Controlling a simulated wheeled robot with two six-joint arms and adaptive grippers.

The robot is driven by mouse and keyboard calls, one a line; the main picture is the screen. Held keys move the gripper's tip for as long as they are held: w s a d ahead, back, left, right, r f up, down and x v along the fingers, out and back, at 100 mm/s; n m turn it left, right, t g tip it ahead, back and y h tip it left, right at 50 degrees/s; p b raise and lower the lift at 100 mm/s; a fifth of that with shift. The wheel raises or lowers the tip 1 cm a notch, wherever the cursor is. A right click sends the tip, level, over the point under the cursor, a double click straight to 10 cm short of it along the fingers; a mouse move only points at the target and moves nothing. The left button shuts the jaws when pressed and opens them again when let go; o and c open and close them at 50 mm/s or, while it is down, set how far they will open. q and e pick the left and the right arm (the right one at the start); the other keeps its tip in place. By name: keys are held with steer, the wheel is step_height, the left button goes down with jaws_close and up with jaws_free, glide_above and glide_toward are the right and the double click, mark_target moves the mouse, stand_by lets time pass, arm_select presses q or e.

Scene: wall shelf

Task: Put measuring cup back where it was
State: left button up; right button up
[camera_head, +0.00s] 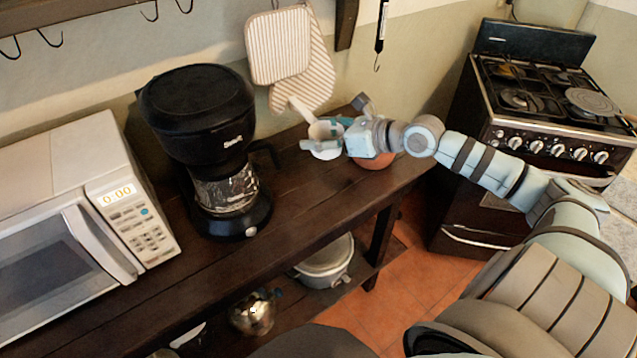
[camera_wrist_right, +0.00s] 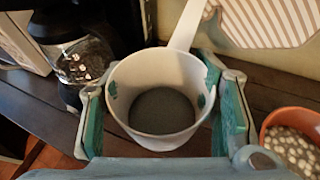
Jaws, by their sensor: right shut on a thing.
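The measuring cup (camera_wrist_right: 160,98) is white with green marks and a long handle. In the right wrist view it sits between the fingers of my right gripper (camera_wrist_right: 163,115), which is shut on it. In the head view the cup (camera_head: 324,131) is over the right end of the dark wooden shelf table (camera_head: 285,215), its handle pointing up and left. My right gripper (camera_head: 335,134) reaches it from the right. I cannot tell whether the cup's base touches the wood. My left gripper is not in view.
A black coffee maker (camera_head: 205,150) stands left of the cup, with a white microwave (camera_head: 80,225) further left. A terracotta pot (camera_head: 375,160) with pebbles is right beside my gripper. Striped oven mitts (camera_head: 290,60) hang on the wall behind. Bare wood lies in front.

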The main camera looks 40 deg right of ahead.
mark_target(320, 196)
step_height(320, 196, down, 16)
steer(key=b, duration=0.6)
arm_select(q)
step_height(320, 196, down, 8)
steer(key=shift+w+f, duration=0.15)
arm_select(e)
steer(key=shift+r, duration=0.1)
steer(key=shift+w, duration=0.1)
steer(key=o, duration=1.4)
